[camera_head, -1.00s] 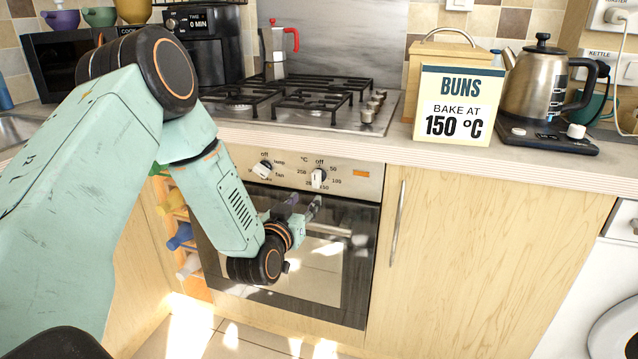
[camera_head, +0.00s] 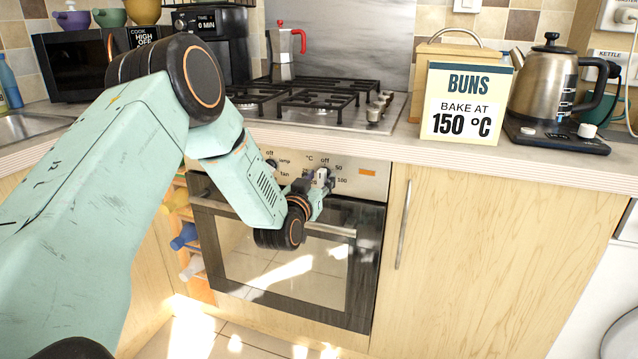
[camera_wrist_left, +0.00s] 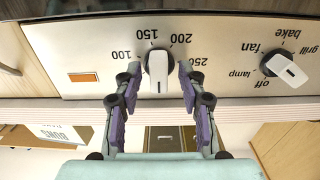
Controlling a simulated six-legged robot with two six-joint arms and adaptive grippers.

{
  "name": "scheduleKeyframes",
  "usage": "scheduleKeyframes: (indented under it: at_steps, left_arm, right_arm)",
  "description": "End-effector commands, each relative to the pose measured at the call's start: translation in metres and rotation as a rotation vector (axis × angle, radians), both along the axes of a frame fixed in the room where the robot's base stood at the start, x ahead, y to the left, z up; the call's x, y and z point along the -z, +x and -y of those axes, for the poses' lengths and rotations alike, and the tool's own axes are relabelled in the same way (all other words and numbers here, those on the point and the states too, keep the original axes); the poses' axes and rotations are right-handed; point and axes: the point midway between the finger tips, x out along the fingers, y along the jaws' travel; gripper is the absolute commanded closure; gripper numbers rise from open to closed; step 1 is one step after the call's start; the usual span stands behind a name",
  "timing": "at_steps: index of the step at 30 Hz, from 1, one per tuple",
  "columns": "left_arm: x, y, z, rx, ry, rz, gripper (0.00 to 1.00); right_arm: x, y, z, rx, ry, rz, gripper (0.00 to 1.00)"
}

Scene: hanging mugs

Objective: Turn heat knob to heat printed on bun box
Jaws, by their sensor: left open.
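The white heat knob (camera_head: 321,176) is on the oven's front panel. In the left wrist view, which is upside down, the knob (camera_wrist_left: 158,70) stands below the printed 150 and 200; I cannot tell exactly which mark it points at. My left gripper (camera_head: 314,184) is at the knob. Its two purple-grey fingers (camera_wrist_left: 160,76) are open, one on each side of the knob, with small gaps showing. The bun box (camera_head: 464,103) stands on the counter and reads "BAKE AT 150 ºC". My right gripper is not in view.
A second white knob (camera_wrist_left: 284,69), marked lamp, fan, grill and bake, is beside the heat knob. The oven door handle (camera_head: 330,229) runs just below the panel. The hob (camera_head: 345,113) with its own knobs is above. A kettle (camera_head: 540,82) stands right of the box.

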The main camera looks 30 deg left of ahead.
Motion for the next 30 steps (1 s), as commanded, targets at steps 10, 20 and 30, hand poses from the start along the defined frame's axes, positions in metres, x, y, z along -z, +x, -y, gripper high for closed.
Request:
scheduleKeyframes:
  at_steps: [10,20,30]
  left_arm:
    - [-0.0003,0.0002,0.0011,0.0,0.0,0.0,0.74]
    - [-0.0003,0.0,0.001,0.0,0.0,0.0,1.0]
    - [-0.0008,-0.0001,0.001,0.0,0.015,-0.004,1.0]
  right_arm:
    - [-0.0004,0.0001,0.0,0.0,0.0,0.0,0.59]
    - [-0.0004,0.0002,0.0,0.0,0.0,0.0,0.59]
    - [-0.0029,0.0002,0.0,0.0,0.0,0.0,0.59]
